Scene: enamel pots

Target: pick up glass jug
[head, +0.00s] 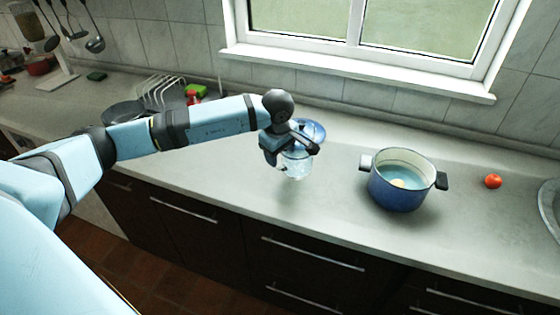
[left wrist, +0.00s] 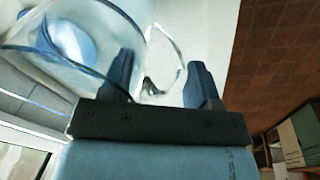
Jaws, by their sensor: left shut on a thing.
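The clear glass jug (head: 296,166) is at my left gripper (head: 287,148), over the front part of the counter. In the left wrist view the jug's round glass body (left wrist: 95,30) fills the upper left. Its glass handle (left wrist: 180,72) passes between the two dark fingers of my left gripper (left wrist: 162,80), which is shut on it. The wrist and fingers hide part of the jug in the head view. I cannot tell for sure whether its base touches the counter. My right gripper is not in view.
A blue lid-like round thing (head: 312,130) lies just behind the jug. A blue pot (head: 398,192) with dark handles, holding liquid and something yellowish, stands to the right. A tomato (head: 493,181) lies beyond it. A wire rack (head: 160,92) is at the back left. Counter between jug and pot is clear.

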